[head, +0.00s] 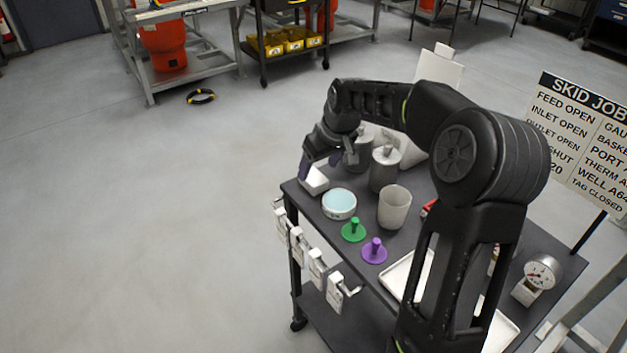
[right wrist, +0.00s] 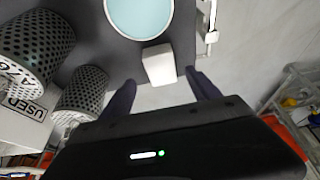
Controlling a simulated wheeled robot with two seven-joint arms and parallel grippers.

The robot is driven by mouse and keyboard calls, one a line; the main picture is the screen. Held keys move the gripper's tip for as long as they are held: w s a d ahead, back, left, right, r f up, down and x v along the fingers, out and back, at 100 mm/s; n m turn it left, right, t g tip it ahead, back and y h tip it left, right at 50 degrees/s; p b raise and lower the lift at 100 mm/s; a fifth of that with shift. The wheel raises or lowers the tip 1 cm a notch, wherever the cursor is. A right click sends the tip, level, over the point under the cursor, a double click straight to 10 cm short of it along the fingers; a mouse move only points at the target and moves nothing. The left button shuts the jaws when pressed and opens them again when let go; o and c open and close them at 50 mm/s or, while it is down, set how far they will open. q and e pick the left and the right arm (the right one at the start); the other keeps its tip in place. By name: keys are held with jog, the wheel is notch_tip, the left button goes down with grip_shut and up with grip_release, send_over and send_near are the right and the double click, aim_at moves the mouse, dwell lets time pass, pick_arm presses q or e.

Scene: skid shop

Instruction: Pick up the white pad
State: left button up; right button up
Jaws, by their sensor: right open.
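The white pad (head: 315,183) is a small pale block on the far left corner of the dark cart top (head: 428,218). In the right wrist view the pad (right wrist: 159,64) lies just beyond the fingertips, roughly midway between them. My right gripper (head: 319,166) reaches over that corner with its dark fingers apart, close to the pad. Whether a finger touches the pad I cannot tell. My left gripper is not in view.
Beside the pad are a round dish with pale blue contents (head: 340,204), a grey cup (head: 394,207) and perforated metal canisters (right wrist: 36,47). Green (head: 354,231) and purple (head: 374,252) knobbed discs stand nearer. Tags (head: 298,244) hang along the cart's left edge.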

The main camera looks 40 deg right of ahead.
aim_at(314, 176)
jog(key=x, duration=0.4)
jog(key=shift+a+f, duration=0.1)
jog(key=shift+f, duration=0.05)
dwell(0.4)
jog(key=c, duration=1.4)
notch_tip(314, 176, up, 10)
jog(key=shift+r, duration=0.1)
dwell(0.3)
